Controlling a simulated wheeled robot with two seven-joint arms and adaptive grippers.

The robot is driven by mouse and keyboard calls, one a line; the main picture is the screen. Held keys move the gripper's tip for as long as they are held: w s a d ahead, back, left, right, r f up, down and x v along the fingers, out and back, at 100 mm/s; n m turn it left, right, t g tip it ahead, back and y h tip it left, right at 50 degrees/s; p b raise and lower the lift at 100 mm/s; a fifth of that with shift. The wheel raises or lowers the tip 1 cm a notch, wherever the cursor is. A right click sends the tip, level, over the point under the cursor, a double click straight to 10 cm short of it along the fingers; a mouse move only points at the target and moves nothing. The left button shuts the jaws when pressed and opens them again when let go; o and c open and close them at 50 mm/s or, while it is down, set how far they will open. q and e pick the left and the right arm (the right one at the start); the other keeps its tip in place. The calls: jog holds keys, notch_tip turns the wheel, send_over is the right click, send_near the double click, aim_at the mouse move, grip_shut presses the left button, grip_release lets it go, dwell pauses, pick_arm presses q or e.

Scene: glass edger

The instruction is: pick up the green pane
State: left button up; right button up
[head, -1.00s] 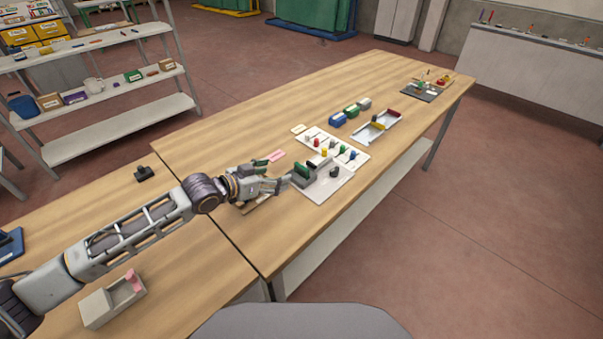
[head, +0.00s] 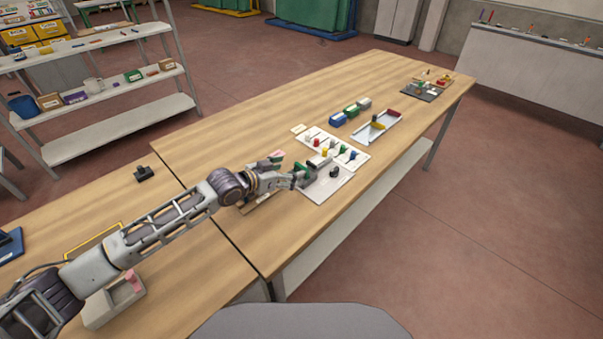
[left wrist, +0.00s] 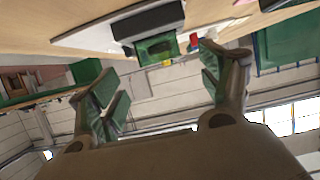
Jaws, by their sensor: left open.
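The green pane (left wrist: 157,47) stands in a dark grey block (left wrist: 150,20) on a white plate (left wrist: 85,35) in the left wrist view. In the head view the green pane (head: 300,167) shows small, partly hidden by my left gripper (head: 290,180). My left gripper (left wrist: 165,75) is open in the left wrist view, with a finger on each side of the picture. The pane lies beyond the fingertips, between them in the picture; no contact shows. My right gripper is not in view.
A white board (head: 340,155) with several coloured pegs lies just behind. Blue, green and grey blocks (head: 351,110) and a white tray (head: 388,127) stand farther back. A dark mat (head: 422,92) with small items is at the far end. The table's front right is clear.

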aim_at(301, 167)
pick_arm(q)
jog(key=shift+x, duration=2.75)
jog(key=c, duration=1.2)
jog(key=shift+o, duration=0.2)
jog(key=shift+r, duration=0.1)
jog(key=shift+r, duration=4.95)
